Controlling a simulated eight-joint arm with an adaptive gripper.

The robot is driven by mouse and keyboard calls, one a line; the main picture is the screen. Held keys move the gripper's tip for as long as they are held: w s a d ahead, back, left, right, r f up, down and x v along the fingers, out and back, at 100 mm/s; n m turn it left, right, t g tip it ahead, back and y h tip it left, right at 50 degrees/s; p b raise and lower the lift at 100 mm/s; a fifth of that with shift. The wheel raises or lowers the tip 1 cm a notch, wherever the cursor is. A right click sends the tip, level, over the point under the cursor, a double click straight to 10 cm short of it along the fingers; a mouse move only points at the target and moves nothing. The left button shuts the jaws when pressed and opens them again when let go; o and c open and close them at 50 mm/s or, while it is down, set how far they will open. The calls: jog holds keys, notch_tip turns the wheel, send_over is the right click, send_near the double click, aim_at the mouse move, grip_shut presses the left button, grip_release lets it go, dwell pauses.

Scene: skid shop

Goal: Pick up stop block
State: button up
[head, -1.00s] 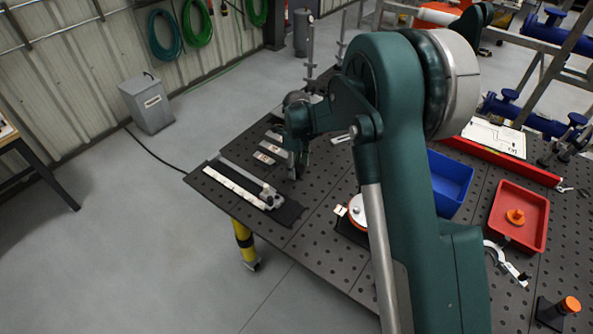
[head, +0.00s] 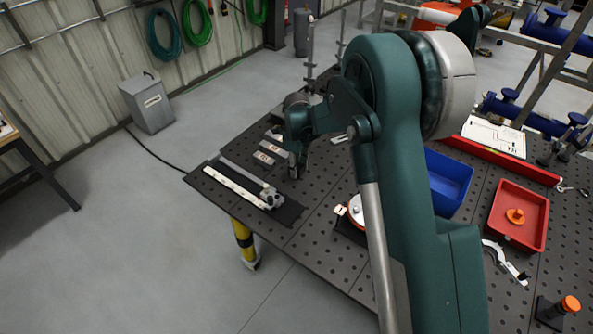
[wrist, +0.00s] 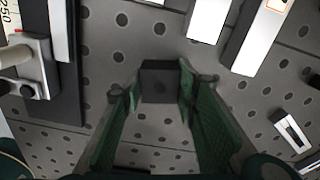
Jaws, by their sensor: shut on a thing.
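The stop block looks to be the small dark, square-faced block (wrist: 160,82) in the wrist view. It sits between the green finger pads of my gripper (wrist: 160,95), which is shut on it. In the head view my gripper (head: 297,168) points down at the perforated table, near its left part. The block cannot be made out there. The wrist view does not clearly show whether the block touches the table top.
The perforated dark table (head: 318,215) holds a steel rule (head: 235,186) on a dark mat and labelled pale bars (head: 264,157) left of my gripper. A blue bin (head: 448,182) and a red tray (head: 519,247) stand to the right. Bare table lies in front.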

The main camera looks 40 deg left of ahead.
jog(key=shift+r, duration=0.15)
jog(key=shift+r, duration=4.85)
